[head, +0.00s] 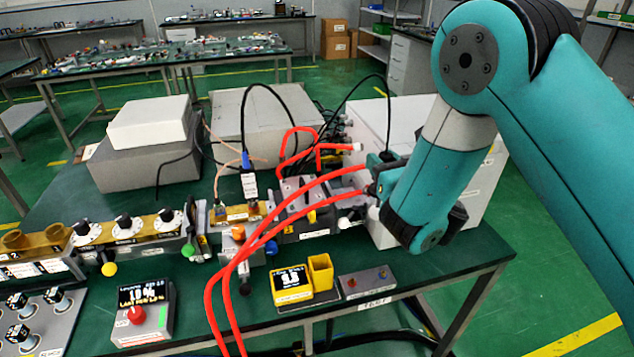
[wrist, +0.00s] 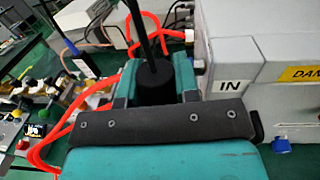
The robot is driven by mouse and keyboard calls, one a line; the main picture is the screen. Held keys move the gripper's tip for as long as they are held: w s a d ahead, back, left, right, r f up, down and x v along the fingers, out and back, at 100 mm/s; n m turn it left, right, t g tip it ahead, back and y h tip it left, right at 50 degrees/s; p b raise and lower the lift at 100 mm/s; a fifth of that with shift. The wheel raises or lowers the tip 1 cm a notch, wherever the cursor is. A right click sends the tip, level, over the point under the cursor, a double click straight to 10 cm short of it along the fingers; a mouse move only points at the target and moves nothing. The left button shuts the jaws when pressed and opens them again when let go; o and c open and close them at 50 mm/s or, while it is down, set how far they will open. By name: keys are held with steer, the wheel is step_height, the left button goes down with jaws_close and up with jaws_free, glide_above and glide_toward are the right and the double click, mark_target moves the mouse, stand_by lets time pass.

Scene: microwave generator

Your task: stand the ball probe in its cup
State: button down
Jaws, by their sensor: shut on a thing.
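My gripper (head: 376,174) is at the right of the bench in the head view, in front of the large white box. In the wrist view its two teal fingers are shut on a black cylindrical piece (wrist: 156,83), which I take for the ball probe's handle. The probe's ball cannot be made out. The yellow square cup (head: 320,272) stands upright beside the yellow meter (head: 292,284) at the bench's front, below and left of my gripper. The cup's opening faces up and looks empty.
Red hoses (head: 262,236) loop left of my gripper and hang over the front edge. A grey switch box (head: 367,283) sits right of the cup. The white box (head: 415,122) stands close behind my gripper. A control box with a red knob (head: 141,314) is at front left.

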steer(key=s+a+f+n+g+y, duration=0.1)
steer(key=s+a+f+y, duration=0.1)
steer(key=a, duration=0.5)
steer(key=s+a+f+n+g+y, duration=0.1)
steer(key=s+a+f+n+y, duration=0.15)
steer(key=a, duration=0.35)
step_height(320, 180, down, 13)
steer(key=b, duration=1.4)
steer(key=shift+r+m+h, duration=0.2)
steer(key=shift+m+h, duration=0.25)
steer(key=c, duration=0.8)
jaws_free()
steer(key=shift+s+b, duration=0.1)
steer(key=shift+b, duration=0.25)
